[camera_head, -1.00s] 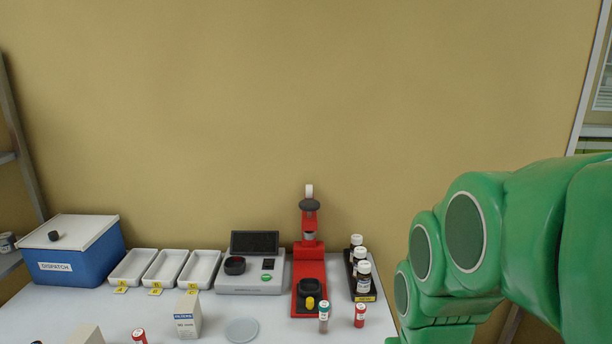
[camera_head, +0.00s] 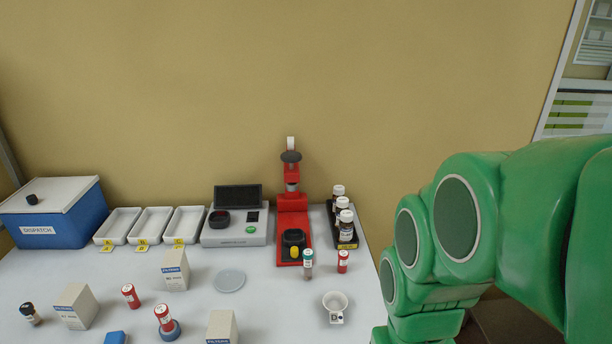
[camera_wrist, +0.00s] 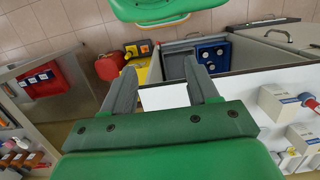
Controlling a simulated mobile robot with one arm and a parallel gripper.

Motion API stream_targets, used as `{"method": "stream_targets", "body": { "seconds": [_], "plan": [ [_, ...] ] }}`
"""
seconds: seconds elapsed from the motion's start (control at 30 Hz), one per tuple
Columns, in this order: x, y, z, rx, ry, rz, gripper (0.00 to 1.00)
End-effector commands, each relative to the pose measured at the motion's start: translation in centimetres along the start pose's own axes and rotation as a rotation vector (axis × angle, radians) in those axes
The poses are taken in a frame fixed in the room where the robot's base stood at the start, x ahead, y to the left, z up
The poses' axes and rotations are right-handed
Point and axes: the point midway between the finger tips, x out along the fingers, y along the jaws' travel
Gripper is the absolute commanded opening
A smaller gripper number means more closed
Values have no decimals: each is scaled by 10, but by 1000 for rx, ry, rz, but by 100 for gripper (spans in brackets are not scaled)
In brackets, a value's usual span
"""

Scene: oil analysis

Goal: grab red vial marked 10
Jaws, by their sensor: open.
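Three red vials stand on the white table in the head view. The head view shows my green arm at the right, but not my gripper.
A red press (camera_head: 291,215), a black rack of bottles (camera_head: 346,236), a grey device (camera_head: 234,236), white trays (camera_head: 153,223) and a blue dispatch box (camera_head: 55,222) line the back. White cartons (camera_head: 75,307), a clear disc (camera_head: 229,281) and a small white cup (camera_head: 335,303) stand nearer.

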Motion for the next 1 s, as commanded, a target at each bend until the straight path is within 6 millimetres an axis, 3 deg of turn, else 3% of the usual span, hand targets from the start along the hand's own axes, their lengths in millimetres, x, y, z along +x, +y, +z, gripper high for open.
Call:
{"method": "stream_targets", "body": {
  "seconds": [0.17,0.47,0.7,1.0],
  "plan": [
    [4,-16,-10,16,-10,-66,59],
    [10,-83,-60,130,-36,-372,59],
    [2,-123,-110,288,-62,-624,59],
    [-13,-143,-183,553,-97,-913,59]
  ]
}}
